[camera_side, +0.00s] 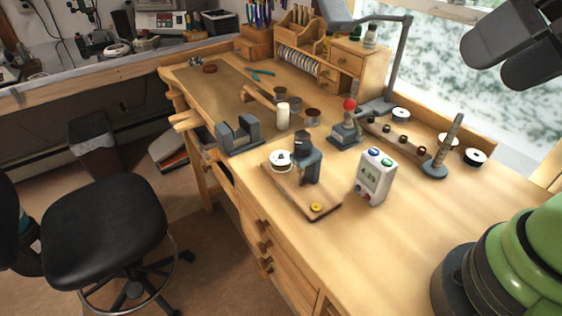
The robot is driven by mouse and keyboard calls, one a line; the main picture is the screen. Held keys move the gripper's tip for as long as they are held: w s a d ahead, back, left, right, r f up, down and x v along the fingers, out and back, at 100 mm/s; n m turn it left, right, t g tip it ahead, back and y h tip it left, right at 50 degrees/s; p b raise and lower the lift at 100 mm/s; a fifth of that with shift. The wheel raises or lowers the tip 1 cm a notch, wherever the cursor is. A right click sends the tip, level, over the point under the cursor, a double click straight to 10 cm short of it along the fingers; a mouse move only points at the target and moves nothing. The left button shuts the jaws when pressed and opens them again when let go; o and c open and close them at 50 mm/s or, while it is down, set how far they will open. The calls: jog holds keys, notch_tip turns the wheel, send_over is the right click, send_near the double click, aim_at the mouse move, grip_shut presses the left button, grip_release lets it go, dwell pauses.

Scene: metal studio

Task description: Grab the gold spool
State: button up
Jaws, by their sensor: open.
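A small yellow-gold round piece (316,208), which looks like the gold spool, lies at the front corner of a wooden board (290,197) on the workbench. Nothing covers it. My gripper (489,61) shows as two dark grey fingers at the upper right, in front of the window. It is open and empty, high above the bench and well apart from the gold piece.
A dark post device (306,158) and a white spool (280,160) stand on the same board. A white meter box (375,177) stands just right of it. A grey clamp block (239,135) is at left. More white spools (476,157) sit by the window.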

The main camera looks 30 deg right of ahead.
jog(key=w+r+n+g, duration=0.1)
jog(key=w+r+n, duration=0.1)
jog(key=w, duration=0.4)
jog(key=n+g+h, duration=0.1)
jog(key=n+g, duration=0.4)
jog(key=n, duration=0.2)
send_over(281, 153)
jog(key=s+d, duration=0.2)
jog(key=s, duration=0.1)
notch_tip(281, 153, down, 14)
jog(key=r, duration=0.1)
jog(key=f, duration=0.4)
jog(key=w+a+f+n, duration=0.1)
jog(key=f, duration=0.3)
jog(key=w+f+n+g+h, duration=0.1)
jog(key=f, duration=0.4)
jog(key=shift+w+a+f, duration=0.1)
jog(key=shift+w+a, duration=0.15)
jog(key=f, duration=0.5)
jog(key=shift+w+a+f, duration=0.2)
jog(key=shift+w+f, duration=0.1)
jog(key=c, duration=1)
